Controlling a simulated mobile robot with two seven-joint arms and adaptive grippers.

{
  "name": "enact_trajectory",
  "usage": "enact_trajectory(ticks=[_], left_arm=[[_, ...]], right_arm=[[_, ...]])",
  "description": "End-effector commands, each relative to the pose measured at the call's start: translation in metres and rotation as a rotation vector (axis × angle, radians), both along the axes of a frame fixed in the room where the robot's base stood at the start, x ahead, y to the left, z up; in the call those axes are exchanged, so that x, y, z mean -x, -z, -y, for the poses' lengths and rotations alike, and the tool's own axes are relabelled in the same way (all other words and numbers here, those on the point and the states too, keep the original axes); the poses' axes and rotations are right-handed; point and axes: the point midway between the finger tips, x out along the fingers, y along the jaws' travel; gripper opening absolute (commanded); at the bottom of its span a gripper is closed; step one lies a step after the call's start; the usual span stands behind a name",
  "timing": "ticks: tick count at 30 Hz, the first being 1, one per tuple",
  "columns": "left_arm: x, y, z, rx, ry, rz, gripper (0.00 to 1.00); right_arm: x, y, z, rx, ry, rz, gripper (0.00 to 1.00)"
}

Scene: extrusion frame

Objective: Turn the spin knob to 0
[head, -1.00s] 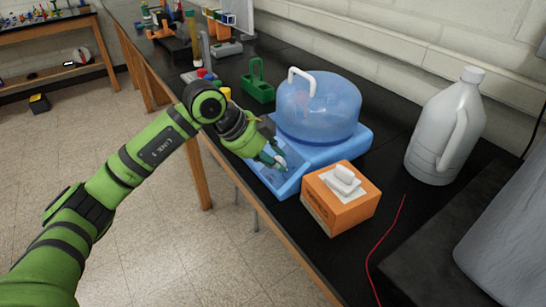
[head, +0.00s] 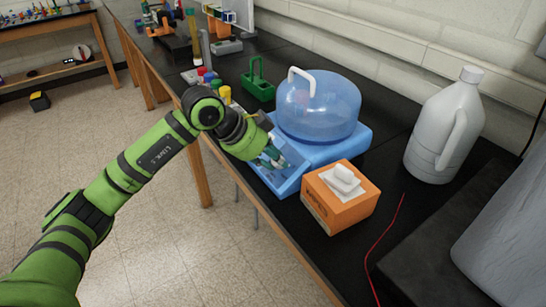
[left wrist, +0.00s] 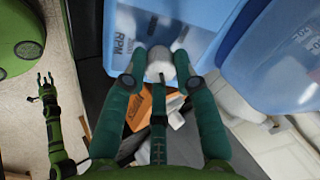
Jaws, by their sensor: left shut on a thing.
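A blue machine (head: 352,146) with a clear blue dome and a white handle stands on the black bench. Its sloped front panel (head: 290,180) faces the bench's front edge. My left gripper (head: 273,157) reaches down to this panel from the left. The knob's pointer and scale setting cannot be read. What seems to be my right gripper (left wrist: 45,84) shows small in the left wrist view, its fingers apart and empty.
An orange tissue box (head: 340,205) stands close to the right of the panel. A grey jug (head: 440,135) stands behind at the right. A green carrier (head: 257,85) and several coloured caps are beyond my left wrist. A red wire (head: 385,235) lies in front.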

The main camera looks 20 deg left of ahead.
Motion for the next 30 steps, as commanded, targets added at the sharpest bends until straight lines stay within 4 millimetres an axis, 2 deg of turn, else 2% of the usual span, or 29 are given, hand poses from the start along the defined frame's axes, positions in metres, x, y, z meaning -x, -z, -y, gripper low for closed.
enact_trajectory(ticks=[6,7,8,9,20,23,30], left_arm=[[0.0,0.0,0.0,0.001,0.0,0.001,0.0],[0.0,0.0,0.0,0.001,0.0,0.001,0.37],[0.0,0.0,0.0,0.001,0.0,0.001,0.49],[0.0,0.0,0.0,0.001,0.0,0.001,0.52],[0.001,-0.003,-0.002,0.0,0.0,0.002,0.52],[0.005,-0.011,-0.007,-0.001,-0.002,0.004,0.52],[0.026,-0.05,-0.029,-0.003,-0.001,0.006,0.52]], right_arm=[[0.0,0.0,0.0,0.0,0.0,0.0,0.4],[0.0,0.0,0.0,0.0,0.0,0.0,0.4],[0.0,0.0,0.0,0.0,0.0,0.0,0.4],[0.0,0.0,0.0,0.0,0.0,0.0,0.4],[0.0,0.0,0.001,0.001,-0.001,0.0,0.4],[0.0,0.0,0.001,0.001,-0.001,0.0,0.4],[0.0,0.0,0.0,0.0,0.0,0.0,0.4]])
